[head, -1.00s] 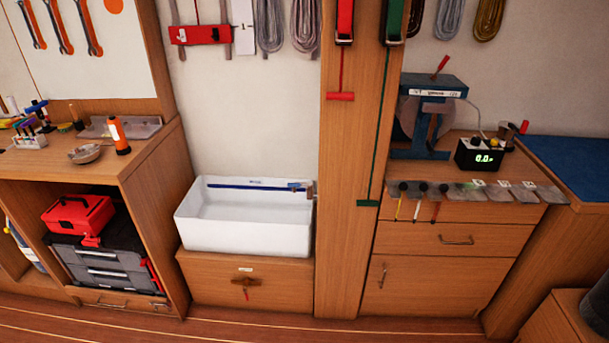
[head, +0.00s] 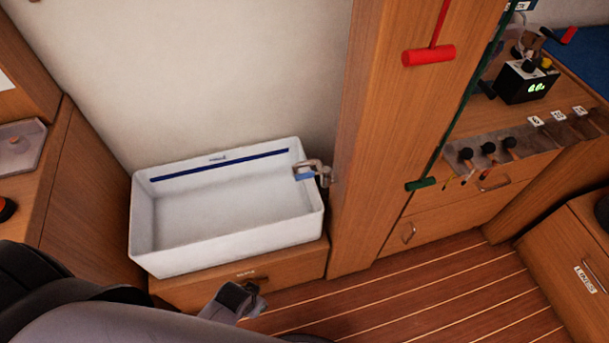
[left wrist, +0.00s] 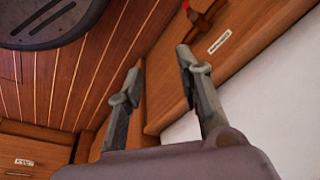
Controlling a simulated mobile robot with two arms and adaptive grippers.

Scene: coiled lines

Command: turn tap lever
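In the left wrist view the tap lever (left wrist: 205,17), a red and brown fitting, shows at the top edge on the wooden front beside a white label (left wrist: 219,40). It is partly cut off there. In the head view my left arm and gripper cover that spot. My left gripper (left wrist: 160,58) has its two fingers spread with nothing between them. The lever lies just beyond the right fingertip, apart from it. In the head view the left gripper (head: 240,297) is low in front of the wooden box under the sink. My right gripper is not in view.
A wooden post (head: 375,150) with red and green handles stands to the right. The plank floor (head: 400,300) is clear.

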